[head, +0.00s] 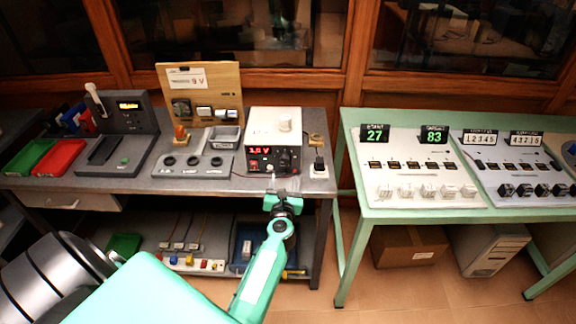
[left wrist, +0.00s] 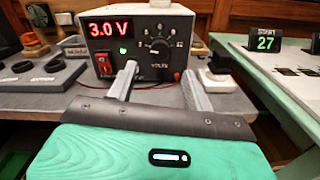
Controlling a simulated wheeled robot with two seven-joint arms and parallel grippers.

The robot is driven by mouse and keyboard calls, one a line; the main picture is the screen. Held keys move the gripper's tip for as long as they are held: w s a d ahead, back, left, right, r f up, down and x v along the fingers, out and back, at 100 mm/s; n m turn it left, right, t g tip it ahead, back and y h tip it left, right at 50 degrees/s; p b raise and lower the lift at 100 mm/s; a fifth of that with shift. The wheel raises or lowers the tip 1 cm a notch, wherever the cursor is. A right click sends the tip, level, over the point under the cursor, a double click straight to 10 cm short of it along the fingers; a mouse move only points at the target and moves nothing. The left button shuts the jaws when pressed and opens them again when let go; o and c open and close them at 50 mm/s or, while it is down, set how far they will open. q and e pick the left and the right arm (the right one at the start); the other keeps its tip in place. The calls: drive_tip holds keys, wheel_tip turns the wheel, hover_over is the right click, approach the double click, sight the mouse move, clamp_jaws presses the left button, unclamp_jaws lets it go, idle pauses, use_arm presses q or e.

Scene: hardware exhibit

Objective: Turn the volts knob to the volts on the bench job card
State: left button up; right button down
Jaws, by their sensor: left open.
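The white power supply (head: 273,130) stands at the right part of the grey bench, its red display (left wrist: 110,29) reading 3.0 V. Its black volts knob (left wrist: 158,46) is on the front face in the left wrist view, with a printed scale around it; its pointer is too small to read surely. The bench job card (head: 187,78), pinned on the wooden board, shows 9 V. My left gripper (head: 284,190) is open and empty in front of the supply. In the left wrist view its fingers (left wrist: 160,72) are spread below the knob, apart from it. My right gripper is not in view.
A red rocker switch (left wrist: 104,66) and a lit green lamp (left wrist: 123,50) are left of the knob. A grey panel with dark round sockets (head: 193,162) lies left of the supply. A green table (head: 375,207) with display panels stands to the right.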

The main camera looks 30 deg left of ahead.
sight(285, 162)
use_arm(q)
drive_tip(key=x, duration=0.6)
drive_tip(key=shift+w+f+b, duration=0.1)
drive_tip(key=shift+w+b, duration=0.05)
drive_tip(key=shift+b, duration=0.2)
drive_tip(key=shift+x, duration=0.8)
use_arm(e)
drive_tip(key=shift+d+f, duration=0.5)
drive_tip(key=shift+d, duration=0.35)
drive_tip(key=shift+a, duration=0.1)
use_arm(q)
drive_tip(key=c, duration=1)
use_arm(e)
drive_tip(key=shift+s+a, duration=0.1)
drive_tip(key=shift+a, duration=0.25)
